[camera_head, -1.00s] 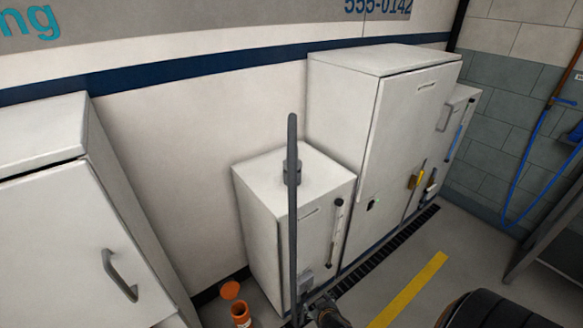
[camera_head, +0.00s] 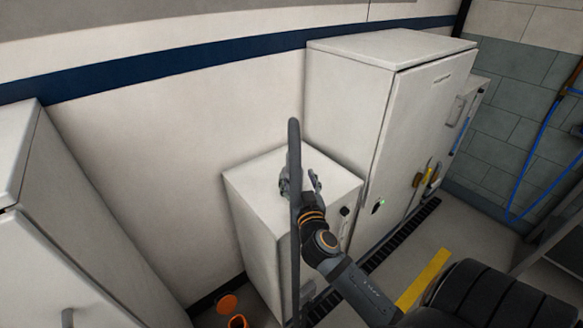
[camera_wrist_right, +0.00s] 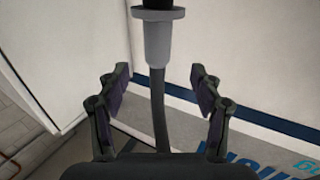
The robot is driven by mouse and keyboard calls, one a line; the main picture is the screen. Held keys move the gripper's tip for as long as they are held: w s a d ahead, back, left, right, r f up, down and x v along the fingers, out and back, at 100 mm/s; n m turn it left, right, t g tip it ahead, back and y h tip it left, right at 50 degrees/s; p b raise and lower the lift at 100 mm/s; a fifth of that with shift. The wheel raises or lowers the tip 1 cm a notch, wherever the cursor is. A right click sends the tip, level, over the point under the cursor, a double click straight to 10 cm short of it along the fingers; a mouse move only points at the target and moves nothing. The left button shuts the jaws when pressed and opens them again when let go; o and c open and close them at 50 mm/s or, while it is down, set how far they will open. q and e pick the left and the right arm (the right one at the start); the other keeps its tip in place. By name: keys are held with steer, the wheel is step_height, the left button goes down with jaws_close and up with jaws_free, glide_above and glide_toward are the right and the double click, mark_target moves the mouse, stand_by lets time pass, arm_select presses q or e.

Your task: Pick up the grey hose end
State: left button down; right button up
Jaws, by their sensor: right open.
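The grey hose (camera_head: 294,145) stands as an upright line in front of the small white cabinet (camera_head: 262,230) in the head view. In the right wrist view the grey hose end (camera_wrist_right: 157,38) is a collar with a dark tip, at the top centre, with the hose running down from it. My left gripper is out of view.
A tall white cabinet (camera_head: 420,110) stands right of the small one, and another white cabinet (camera_head: 45,250) is at the left. An orange object (camera_head: 238,322) is on the floor. A blue hose (camera_head: 530,160) hangs at the right wall.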

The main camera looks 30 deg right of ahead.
mark_target(294, 166)
steer(key=x, duration=0.3)
steer(key=shift+w+d+f, duration=0.25)
steer(key=shift+d+f, duration=0.05)
steer(key=shift+w+d+r+p, duration=0.15)
steer(key=shift+w+d+p, duration=0.05)
steer(key=shift+w+p, duration=0.4)
steer(key=x, duration=0.1)
steer(key=p+x, duration=0.1)
steer(key=x, duration=0.2)
steer(key=shift+d+f, duration=0.1)
steer(key=shift+f, duration=0.2)
steer(key=shift+w+d+f, duration=0.1)
steer(key=shift+w+f, duration=0.05)
steer(key=shift+c, duration=1.3)
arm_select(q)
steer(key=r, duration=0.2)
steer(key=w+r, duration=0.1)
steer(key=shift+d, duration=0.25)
arm_select(e)
jaws_close()
